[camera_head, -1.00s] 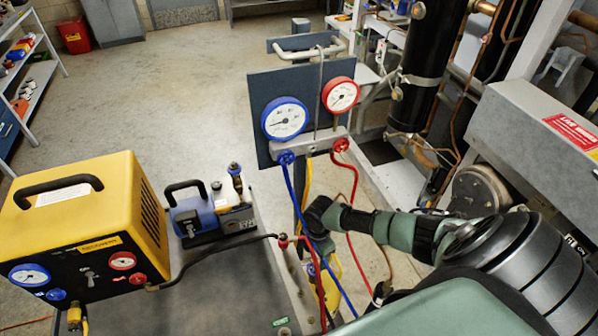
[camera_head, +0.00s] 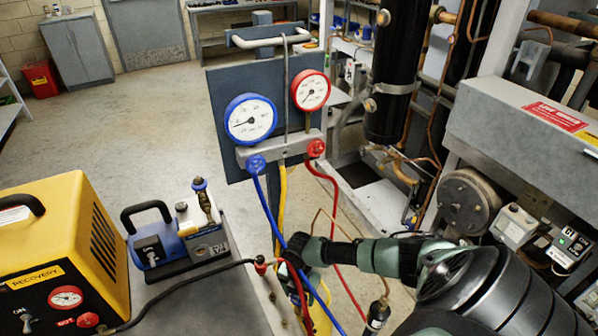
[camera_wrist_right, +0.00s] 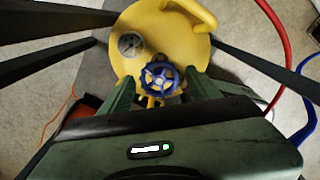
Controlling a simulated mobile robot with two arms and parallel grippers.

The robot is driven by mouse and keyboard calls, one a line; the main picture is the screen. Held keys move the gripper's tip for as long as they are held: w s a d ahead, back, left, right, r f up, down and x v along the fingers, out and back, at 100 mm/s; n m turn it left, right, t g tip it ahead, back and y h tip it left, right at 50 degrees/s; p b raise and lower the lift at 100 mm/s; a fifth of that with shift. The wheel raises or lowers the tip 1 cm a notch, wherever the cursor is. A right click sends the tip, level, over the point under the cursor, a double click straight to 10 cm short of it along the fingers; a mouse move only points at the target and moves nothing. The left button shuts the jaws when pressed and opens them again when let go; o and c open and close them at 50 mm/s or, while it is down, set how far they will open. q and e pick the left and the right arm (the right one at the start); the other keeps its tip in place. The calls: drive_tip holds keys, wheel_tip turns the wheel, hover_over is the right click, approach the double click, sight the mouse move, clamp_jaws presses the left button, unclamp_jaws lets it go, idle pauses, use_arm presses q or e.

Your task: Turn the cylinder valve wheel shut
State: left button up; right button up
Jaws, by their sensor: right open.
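The blue valve wheel (camera_wrist_right: 160,76) sits on top of the yellow cylinder (camera_wrist_right: 136,72) in the right wrist view. My right gripper (camera_wrist_right: 157,84) is open, with one green finger on each side of the wheel. I cannot tell whether either finger touches it. In the head view my right gripper (camera_head: 298,250) points down beside the cart, behind the hoses. A little of the yellow cylinder (camera_head: 322,312) shows below it there; the wheel is hidden. My left gripper is not in view.
Blue (camera_head: 270,215), red (camera_head: 335,205) and yellow hoses hang from the gauge panel (camera_head: 222,110) close to my right gripper. The yellow recovery unit (camera_head: 60,225) and a blue pump (camera_head: 150,245) stand on the cart. The compressor rack (camera_head: 510,120) stands at right.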

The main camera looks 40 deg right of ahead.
drive_tip(key=shift+f+n+b, duration=0.2)
drive_tip(key=shift+n+b, duration=0.2)
drive_tip(key=shift+n, duration=0.6)
drive_tip(key=shift+r+n, duration=0.1)
drive_tip(key=shift+n, duration=0.7)
drive_tip(key=n+b, duration=0.2)
drive_tip(key=n, duration=0.3)
drive_tip(key=n+b, duration=0.1)
drive_tip(key=n, duration=0.3)
drive_tip(key=shift+n, duration=0.3)
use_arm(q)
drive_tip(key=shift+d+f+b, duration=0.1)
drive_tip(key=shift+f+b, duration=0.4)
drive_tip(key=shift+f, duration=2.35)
use_arm(e)
drive_tip(key=shift+r+n, duration=0.15)
drive_tip(key=shift+n, duration=1.25)
drive_tip(key=shift+c, duration=0.3)
drive_tip(key=c, duration=1)
